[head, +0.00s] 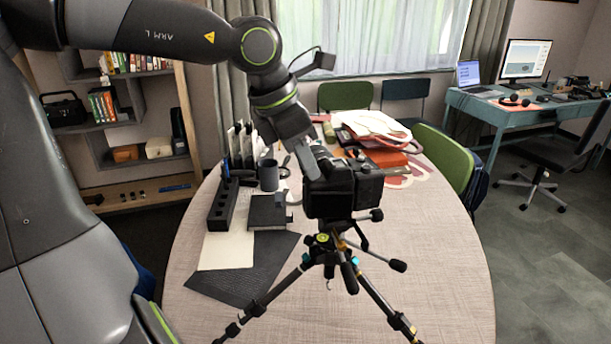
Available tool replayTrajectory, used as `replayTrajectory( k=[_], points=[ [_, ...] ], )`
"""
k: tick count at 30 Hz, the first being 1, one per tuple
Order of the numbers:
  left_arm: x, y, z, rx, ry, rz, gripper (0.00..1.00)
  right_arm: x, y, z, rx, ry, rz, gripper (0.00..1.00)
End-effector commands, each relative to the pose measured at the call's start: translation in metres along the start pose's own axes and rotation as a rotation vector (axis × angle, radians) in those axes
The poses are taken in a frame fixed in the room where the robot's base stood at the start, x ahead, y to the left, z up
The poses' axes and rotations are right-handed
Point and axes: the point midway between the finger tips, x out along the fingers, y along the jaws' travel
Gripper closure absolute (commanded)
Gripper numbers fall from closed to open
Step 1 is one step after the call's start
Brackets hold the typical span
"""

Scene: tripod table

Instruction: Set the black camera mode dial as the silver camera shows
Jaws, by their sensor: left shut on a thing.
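The black camera (352,192) sits on a tripod (324,244) in the middle of the head view. My left gripper (311,168) comes down from the upper left onto the left part of the camera's top. Its fingers are shut at the place of the mode dial, and the dial itself is hidden by them. I cannot read the dial's setting. I cannot make out the silver camera with certainty in this view. My right gripper is not in view.
The round table (440,270) has free room at right. Left of the camera are a black holder (222,205), a grey mug (268,175), a dark notebook (267,213) and a dark mat (235,285). Papers and folders (385,157) lie behind. A green chair (443,155) stands at right.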

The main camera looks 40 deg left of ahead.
Motion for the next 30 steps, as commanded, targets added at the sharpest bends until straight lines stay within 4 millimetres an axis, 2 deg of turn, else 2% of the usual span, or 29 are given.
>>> replayTrajectory(
  k=[1, 3, 8, 18, 30],
  points=[
    [0.006, 0.0, -0.002, -0.037, -0.002, 0.023, 1.0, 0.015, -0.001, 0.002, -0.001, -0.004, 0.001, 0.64],
    [0.006, -0.001, -0.002, -0.094, -0.002, 0.047, 1.0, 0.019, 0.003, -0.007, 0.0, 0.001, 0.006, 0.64],
    [0.003, -0.002, -0.001, -0.217, -0.002, 0.096, 1.0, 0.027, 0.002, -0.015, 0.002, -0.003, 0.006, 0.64],
    [-0.001, -0.004, 0.002, -0.398, 0.0, 0.168, 1.0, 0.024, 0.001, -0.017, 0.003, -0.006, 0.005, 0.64],
    [0.0, -0.005, 0.002, -0.461, -0.001, 0.192, 1.0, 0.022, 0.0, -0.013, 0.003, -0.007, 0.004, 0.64]
  ],
)
